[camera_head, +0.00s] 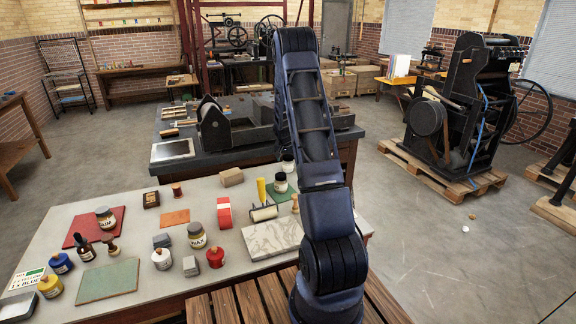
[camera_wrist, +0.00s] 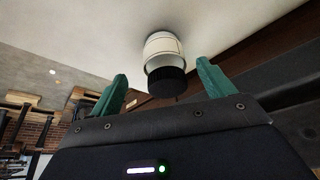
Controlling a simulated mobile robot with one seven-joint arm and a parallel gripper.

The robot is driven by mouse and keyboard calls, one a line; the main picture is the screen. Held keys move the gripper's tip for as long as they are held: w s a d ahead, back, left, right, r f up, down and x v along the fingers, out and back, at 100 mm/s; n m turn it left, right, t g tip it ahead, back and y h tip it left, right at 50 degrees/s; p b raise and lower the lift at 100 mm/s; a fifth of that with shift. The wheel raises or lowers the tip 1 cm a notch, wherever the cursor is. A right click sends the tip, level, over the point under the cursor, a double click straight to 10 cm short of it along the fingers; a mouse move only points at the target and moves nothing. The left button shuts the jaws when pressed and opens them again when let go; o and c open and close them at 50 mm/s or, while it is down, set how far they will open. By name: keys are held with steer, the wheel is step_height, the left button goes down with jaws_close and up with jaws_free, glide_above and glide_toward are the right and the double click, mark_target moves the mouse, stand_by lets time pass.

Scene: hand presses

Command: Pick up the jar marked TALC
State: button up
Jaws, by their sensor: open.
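In the wrist view, a white jar with a black lid (camera_wrist: 163,58) stands on the pale tabletop, close to a dark brown edge. My gripper (camera_wrist: 162,70) is open, with its green fingers apart on either side of the jar's line, and nothing is held. I cannot read the jar's marking, nor tell whether the fingers reach around it. In the head view, two white jars with black lids stand near the table's back, one partly behind my arm (camera_head: 288,162) and one in front of it (camera_head: 280,183).
On the grey table, a marked jar (camera_head: 196,236), a jar on a red mat (camera_head: 105,217), ink bottles and small blocks stand to the left. A roller (camera_head: 264,212) and a marble slab (camera_head: 272,239) lie near my arm. A black press (camera_head: 218,125) stands behind.

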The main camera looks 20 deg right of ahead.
mark_target(288, 164)
steer(key=shift+w+x, duration=0.2)
steer(key=shift+x, duration=1.3)
steer(key=shift+w+x, duration=0.2)
steer(key=shift+x, duration=1.35)
steer(key=shift+r, duration=0.2)
steer(key=shift+c, duration=0.4)
steer(key=c, duration=1.1)
